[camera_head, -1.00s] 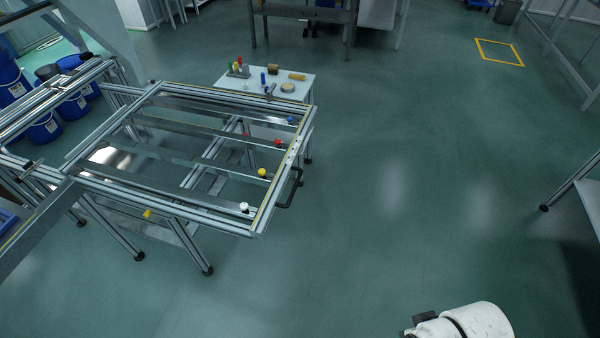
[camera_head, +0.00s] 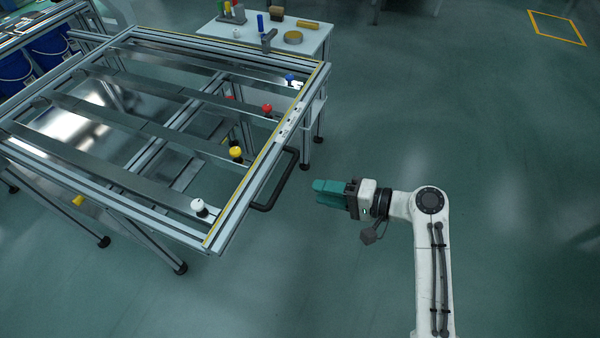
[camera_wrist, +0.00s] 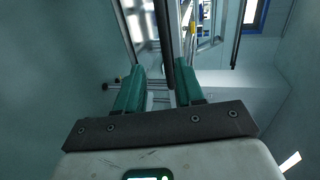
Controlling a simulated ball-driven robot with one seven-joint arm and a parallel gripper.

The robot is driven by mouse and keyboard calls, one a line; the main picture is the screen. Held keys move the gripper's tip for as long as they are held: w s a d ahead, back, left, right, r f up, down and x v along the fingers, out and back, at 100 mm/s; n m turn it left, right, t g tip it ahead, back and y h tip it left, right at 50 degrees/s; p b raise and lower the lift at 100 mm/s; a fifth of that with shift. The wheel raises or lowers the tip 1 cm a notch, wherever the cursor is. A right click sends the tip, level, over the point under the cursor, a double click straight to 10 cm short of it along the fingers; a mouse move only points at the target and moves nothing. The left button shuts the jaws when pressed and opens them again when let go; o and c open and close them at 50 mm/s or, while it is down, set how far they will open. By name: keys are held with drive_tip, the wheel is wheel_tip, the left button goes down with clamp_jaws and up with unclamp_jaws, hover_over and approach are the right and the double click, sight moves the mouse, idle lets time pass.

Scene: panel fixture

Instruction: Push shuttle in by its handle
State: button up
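The shuttle is a metal frame (camera_head: 235,215) with a yellow-striped rail along its right side. Its black handle (camera_head: 277,190) sticks out from that right side. My gripper (camera_head: 318,191) has teal fingers and is to the right of the handle, pointing at it, with a gap between them. In the wrist view, my gripper (camera_wrist: 158,88) has its two fingers apart with nothing held. A dark bar, which looks like the handle (camera_wrist: 164,45), runs upright in the picture ahead of the fingers, between their lines.
A white side table (camera_head: 310,42) with small tools and coloured items stands behind the frame. Knobs in white (camera_head: 198,206), yellow (camera_head: 236,153), red (camera_head: 267,108) and blue (camera_head: 290,78) sit on the slats. The floor on the right is open.

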sight(284, 176)
drive_tip(key=x, duration=0.3)
drive_tip(key=w+b+x, duration=0.1)
drive_tip(key=x, duration=0.3)
drive_tip(key=r+b+x, duration=0.1)
drive_tip(key=x, duration=0.3)
drive_tip(key=shift+w+f, duration=0.1)
drive_tip(key=shift+w, duration=0.15)
clamp_jaws()
